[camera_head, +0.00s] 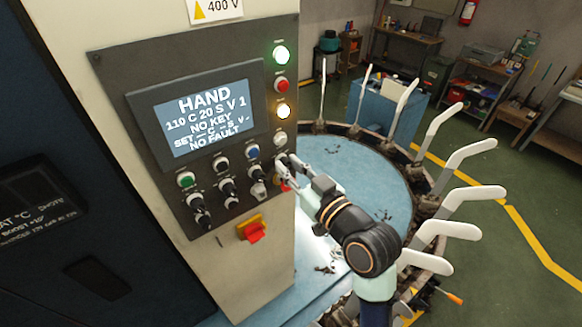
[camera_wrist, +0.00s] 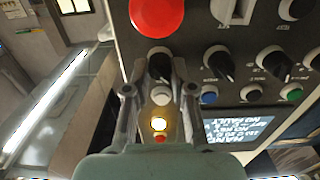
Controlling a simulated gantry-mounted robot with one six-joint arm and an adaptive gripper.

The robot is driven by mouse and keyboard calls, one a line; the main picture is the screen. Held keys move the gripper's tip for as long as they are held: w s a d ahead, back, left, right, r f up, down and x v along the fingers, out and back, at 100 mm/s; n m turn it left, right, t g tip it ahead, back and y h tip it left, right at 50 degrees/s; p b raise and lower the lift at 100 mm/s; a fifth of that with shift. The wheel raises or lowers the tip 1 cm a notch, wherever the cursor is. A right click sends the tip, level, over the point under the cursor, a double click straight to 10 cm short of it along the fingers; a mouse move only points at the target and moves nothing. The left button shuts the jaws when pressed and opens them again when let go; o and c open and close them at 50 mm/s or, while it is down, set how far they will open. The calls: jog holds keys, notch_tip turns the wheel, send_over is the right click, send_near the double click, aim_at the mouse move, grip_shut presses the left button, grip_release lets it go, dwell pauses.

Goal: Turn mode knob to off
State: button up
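The control panel (camera_head: 150,62) carries a screen (camera_head: 207,118) whose top line reads HAND. My gripper (camera_head: 282,165) is at the panel's right column of controls, below a white button (camera_head: 280,139). In the wrist view, its fingertips (camera_wrist: 162,67) lie on either side of a dark rotary knob (camera_wrist: 159,62), with the knob between them. I cannot tell whether the fingers press on it or stand slightly apart. The knob's label is not readable, and in the head view my gripper largely hides it.
A large red button (camera_wrist: 157,14) sits right beside the knob. Several other dark knobs (camera_wrist: 218,62) stand in a row, with small coloured buttons alongside. A yellow-and-red switch (camera_head: 252,229) is lower on the cabinet. A round blue table (camera_head: 365,180) ringed with white sock forms stands to the right.

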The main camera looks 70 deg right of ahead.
grip_shut()
jog(key=shift+m, duration=0.3)
jog(key=m+p, duration=0.3)
jog(key=shift+r, duration=0.2)
jog(key=m+p, duration=0.3)
jog(key=m, duration=0.2)
jog(key=shift+f+p, duration=0.15)
jog(key=shift+p, duration=0.15)
jog(key=shift+f, duration=0.1)
jog(key=o, duration=0.8)
grip_release()
jog(key=shift+d, duration=0.1)
jog(key=shift+o, duration=0.2)
